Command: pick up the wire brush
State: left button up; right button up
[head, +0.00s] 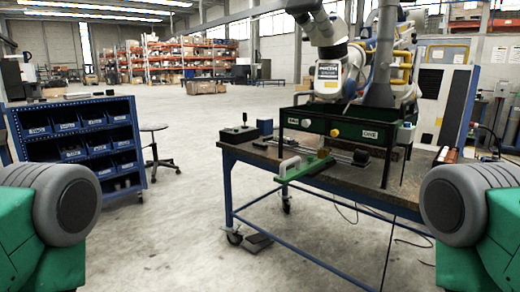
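I cannot make out the wire brush with certainty. A long green item with a white handle (289,166) lies at the near left edge of the worktable (385,193), partly past the edge. A small amber-coloured object (323,153) and thin dark rods (345,155) are behind it, too small to name surely. Neither gripper is in view.
A dark box with a joystick (240,133) and a blue block (265,127) stand on the table's left. A green-framed machine (345,128) with a white robot arm (328,75) stands over the table. A blue bin rack (80,145) and stool (155,145) are left. Open floor lies between.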

aim_at(258, 145)
jog(key=z, duration=0.65)
jog(key=i+j+z, duration=0.2)
jog(key=j+z, duration=0.15)
jog(key=i+j+z, duration=0.2)
jog(key=j+z, duration=0.2)
jog(key=i+j+z, duration=0.1)
jog(key=j+z, duration=0.25)
jog(key=j, duration=0.2)
jog(key=j+z, duration=0.35)
jog(key=i+j, duration=0.05)
jog(key=j, duration=0.05)
